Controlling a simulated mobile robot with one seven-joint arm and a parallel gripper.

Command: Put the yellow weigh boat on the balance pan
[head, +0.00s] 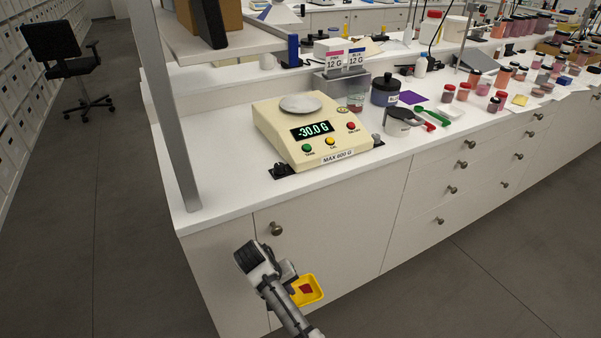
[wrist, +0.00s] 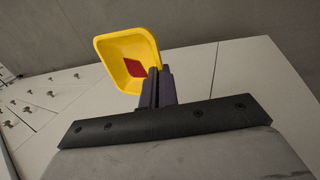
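The yellow weigh boat (head: 311,291) is a shallow tray with a red patch inside, seen in the head view in front of the cabinet below the counter edge. It also shows in the wrist view (wrist: 115,50) at the fingertips. My gripper (wrist: 155,80) is shut on its rim and holds it in the air; in the head view my gripper (head: 291,283) is left of the boat. The cream balance (head: 300,140) stands on the counter, reading -30.0 G. Its round metal pan (head: 301,104) is on top and bare.
A shelf post (head: 176,110) rises left of the balance. A dark blue jar (head: 385,90), a lidded white cup (head: 399,122) and green and red scoops (head: 430,117) stand to its right. The counter's front edge and cabinet knob (head: 276,229) are near my arm.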

